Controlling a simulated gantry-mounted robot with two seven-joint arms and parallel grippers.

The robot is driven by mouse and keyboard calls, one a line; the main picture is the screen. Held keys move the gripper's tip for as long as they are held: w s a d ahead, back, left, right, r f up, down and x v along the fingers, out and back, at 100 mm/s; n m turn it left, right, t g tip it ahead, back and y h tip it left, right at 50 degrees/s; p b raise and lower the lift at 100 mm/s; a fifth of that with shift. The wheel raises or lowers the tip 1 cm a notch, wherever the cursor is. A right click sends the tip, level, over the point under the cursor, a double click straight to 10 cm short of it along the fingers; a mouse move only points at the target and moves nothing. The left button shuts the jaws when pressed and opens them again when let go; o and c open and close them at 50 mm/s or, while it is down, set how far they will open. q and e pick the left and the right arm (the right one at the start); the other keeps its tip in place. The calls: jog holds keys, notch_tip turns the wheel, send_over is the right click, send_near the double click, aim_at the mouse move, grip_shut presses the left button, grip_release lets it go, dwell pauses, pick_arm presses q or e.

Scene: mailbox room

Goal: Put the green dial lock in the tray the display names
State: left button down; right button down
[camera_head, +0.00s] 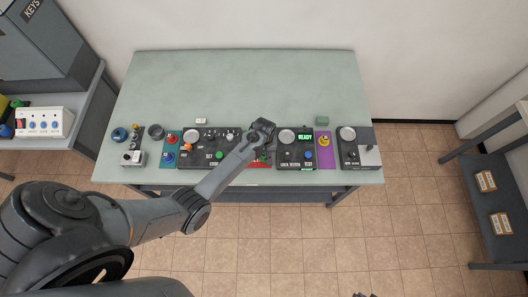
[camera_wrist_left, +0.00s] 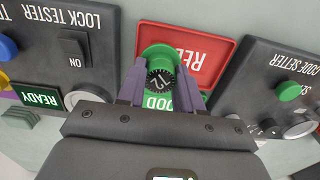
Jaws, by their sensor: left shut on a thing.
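My left gripper (camera_wrist_left: 160,88) is shut on the green dial lock (camera_wrist_left: 158,54), a green cylinder with a black numbered dial. In the head view my left gripper (camera_head: 263,129) is above the middle of the bench, and the lock cannot be made out there. Below the lock in the left wrist view is a red tray (camera_wrist_left: 209,52), its label partly covered, with a green tray (camera_wrist_left: 188,97) marked "OOD" beside it. The lock tester (camera_wrist_left: 98,45) has a display (camera_wrist_left: 40,97) that reads READY; it also shows in the head view (camera_head: 305,137). My right gripper is at most a few dark tips at the bottom edge.
The code setter (camera_wrist_left: 262,85) stands beside the trays. In the head view, a purple pad (camera_head: 325,158) and another panel with a lever (camera_head: 370,149) are to the right. Small parts and a teal pad (camera_head: 163,160) are left. The rear of the bench (camera_head: 240,82) is clear.

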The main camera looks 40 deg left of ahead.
pick_arm(q)
jog(key=shift+f+b, duration=0.3)
jog(key=shift+f, duration=0.1)
jog(key=shift+f+b, duration=0.45)
jog(key=shift+f, duration=0.3)
dwell(0.3)
jog(key=shift+c, duration=2.1)
grip_release()
notch_tip(320, 180, up, 6)
jog(key=p, duration=0.6)
